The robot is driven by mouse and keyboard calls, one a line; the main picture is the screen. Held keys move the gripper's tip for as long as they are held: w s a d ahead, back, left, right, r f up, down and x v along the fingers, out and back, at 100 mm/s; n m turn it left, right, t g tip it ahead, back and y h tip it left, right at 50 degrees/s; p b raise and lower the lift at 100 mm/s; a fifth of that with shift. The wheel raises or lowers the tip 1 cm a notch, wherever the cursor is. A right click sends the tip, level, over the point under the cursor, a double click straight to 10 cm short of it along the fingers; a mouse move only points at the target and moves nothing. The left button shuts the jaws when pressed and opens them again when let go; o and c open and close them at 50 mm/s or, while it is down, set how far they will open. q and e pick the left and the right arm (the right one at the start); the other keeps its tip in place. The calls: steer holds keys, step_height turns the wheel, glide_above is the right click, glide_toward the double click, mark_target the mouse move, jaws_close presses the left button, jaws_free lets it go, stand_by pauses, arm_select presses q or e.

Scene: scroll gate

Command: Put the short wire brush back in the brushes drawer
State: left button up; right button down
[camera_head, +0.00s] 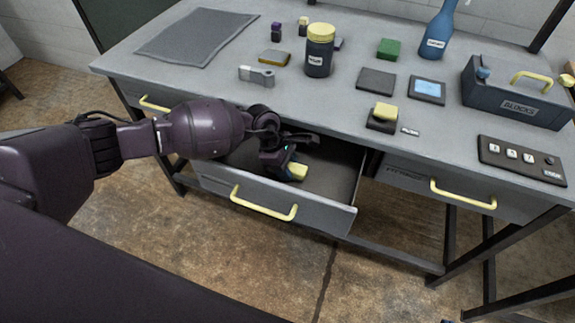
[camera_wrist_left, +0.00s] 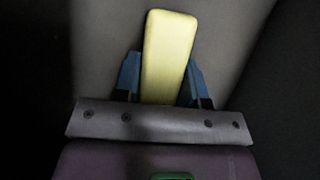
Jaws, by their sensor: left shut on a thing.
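My left gripper (camera_head: 283,163) is inside the open middle drawer (camera_head: 333,213), low over its floor. It is shut on a yellow-handled thing that looks like the short wire brush (camera_head: 297,171). In the left wrist view the yellow handle (camera_wrist_left: 169,55) lies between the two blue fingers of the left gripper (camera_wrist_left: 160,75). Any bristles are hidden, and I cannot tell whether the brush touches the drawer floor. The drawer has a yellow bar handle (camera_head: 263,203); I see no readable label on it. My right gripper is not in view.
The grey bench top (camera_head: 225,88) above holds a dark jar with a yellow lid (camera_head: 319,50), a blue bottle (camera_head: 438,30), a blocks box (camera_head: 515,95) and a button panel (camera_head: 521,160). A closed drawer (camera_head: 410,177) is to the right. The bench edge overhangs the open drawer.

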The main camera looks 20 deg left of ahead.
arm_select(q)
steer(key=shift+f, duration=0.25)
steer(key=o, duration=0.9)
steer(key=shift+r, duration=0.4)
steer(key=v, duration=0.3)
steer(key=p+v, duration=0.1)
steer(key=v, duration=0.5)
steer(key=shift+s+a, duration=0.35)
steer(key=shift+a+r+p, duration=0.3)
steer(key=shift+r+p, duration=0.05)
steer(key=shift+r, duration=0.3)
